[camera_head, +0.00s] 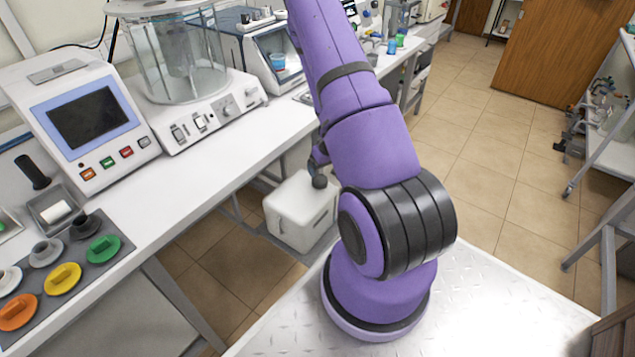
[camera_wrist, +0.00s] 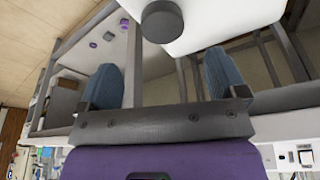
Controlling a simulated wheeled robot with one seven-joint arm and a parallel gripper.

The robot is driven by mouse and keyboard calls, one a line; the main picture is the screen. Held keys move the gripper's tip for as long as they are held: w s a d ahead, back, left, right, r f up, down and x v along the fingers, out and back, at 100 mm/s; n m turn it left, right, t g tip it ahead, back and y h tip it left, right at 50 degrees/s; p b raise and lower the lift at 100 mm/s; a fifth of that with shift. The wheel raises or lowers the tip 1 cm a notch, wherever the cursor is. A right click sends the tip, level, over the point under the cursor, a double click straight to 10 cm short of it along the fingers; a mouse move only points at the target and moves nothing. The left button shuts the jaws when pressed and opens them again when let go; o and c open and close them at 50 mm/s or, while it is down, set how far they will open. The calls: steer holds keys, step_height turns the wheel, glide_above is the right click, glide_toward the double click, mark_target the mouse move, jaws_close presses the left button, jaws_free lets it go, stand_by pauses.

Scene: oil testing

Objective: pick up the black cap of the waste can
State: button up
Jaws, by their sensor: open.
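The waste can (camera_head: 298,213) is a white box-shaped container standing low beside the workbench. Its round black cap (camera_head: 319,182) sits on its top, close to my purple arm in the head view. In the wrist view the dark cap (camera_wrist: 162,22) is at the top middle, on the white can (camera_wrist: 225,20). My gripper (camera_wrist: 165,62) is open and empty, with its two blue-grey fingers spread apart. The cap lies beyond the fingertips, roughly centred between them in the picture, and no contact shows. In the head view my arm hides most of the gripper.
The white workbench (camera_head: 215,160) runs along the left, with an instrument with a screen (camera_head: 90,118) and a glass-chamber device (camera_head: 185,60). Coloured caps or knobs, such as a green one (camera_head: 103,249), lie at its front left. Tiled floor (camera_head: 480,130) is open on the right.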

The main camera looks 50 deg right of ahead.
mark_target(320, 180)
steer(key=shift+x, duration=4.05)
steer(key=shift+a, duration=0.15)
steer(key=c, duration=1)
steer(key=shift+r, duration=0.15)
